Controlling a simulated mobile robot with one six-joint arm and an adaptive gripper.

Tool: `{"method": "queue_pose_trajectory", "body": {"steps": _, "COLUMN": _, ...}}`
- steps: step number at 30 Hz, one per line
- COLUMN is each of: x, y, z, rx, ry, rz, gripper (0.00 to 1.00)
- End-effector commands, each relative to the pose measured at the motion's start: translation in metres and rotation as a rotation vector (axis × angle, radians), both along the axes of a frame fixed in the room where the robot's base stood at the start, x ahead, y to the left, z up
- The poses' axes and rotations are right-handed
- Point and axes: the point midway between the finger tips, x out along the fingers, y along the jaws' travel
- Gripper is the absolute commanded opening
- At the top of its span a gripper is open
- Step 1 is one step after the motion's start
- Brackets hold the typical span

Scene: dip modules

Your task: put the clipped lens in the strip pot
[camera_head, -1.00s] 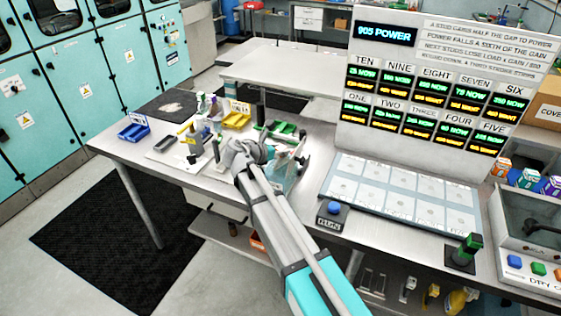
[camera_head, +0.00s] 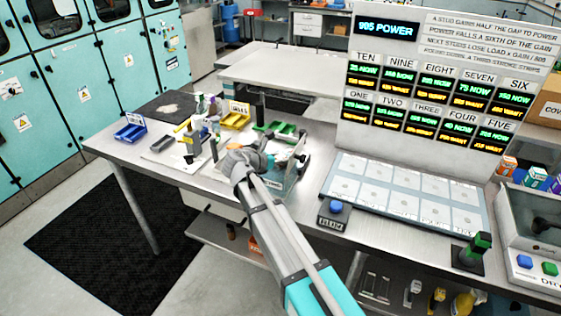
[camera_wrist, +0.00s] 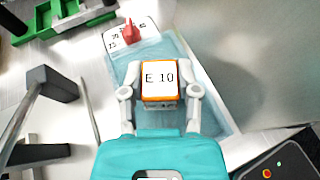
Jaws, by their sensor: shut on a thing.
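My gripper (camera_wrist: 160,92) is shut on an orange-edged block (camera_wrist: 160,80) with a white face marked "E 10". I cannot tell whether this is the clipped lens. In the head view my gripper (camera_head: 262,157) hangs over the middle of the left bench, and the arm hides what it holds. A pale blue, clear-sided vessel (camera_wrist: 212,112) lies below the block in the wrist view. It has a white dial plate with a red knob (camera_wrist: 131,32) at its far end. I cannot make out which container is the strip pot.
A metal stand (camera_head: 301,155) is right of my gripper. The card panel (camera_head: 405,197) lies further right.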

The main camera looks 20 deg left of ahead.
Motion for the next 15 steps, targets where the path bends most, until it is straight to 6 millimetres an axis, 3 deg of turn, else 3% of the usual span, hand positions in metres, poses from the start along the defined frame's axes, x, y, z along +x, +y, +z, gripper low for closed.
{"method": "queue_pose_trajectory", "body": {"steps": 12, "x": 0.0001, "y": -0.0001, "z": -0.0036, "rx": 0.000, "ry": 0.000, "rz": 0.000, "gripper": 0.00}}
{"method": "queue_pose_trajectory", "body": {"steps": 13, "x": 0.0001, "y": 0.0000, "z": -0.0029, "rx": 0.000, "ry": 0.000, "rz": 0.000, "gripper": 0.45}}
{"method": "queue_pose_trajectory", "body": {"steps": 15, "x": 0.0001, "y": 0.0000, "z": -0.0024, "rx": 0.000, "ry": 0.000, "rz": 0.000, "gripper": 0.58}}
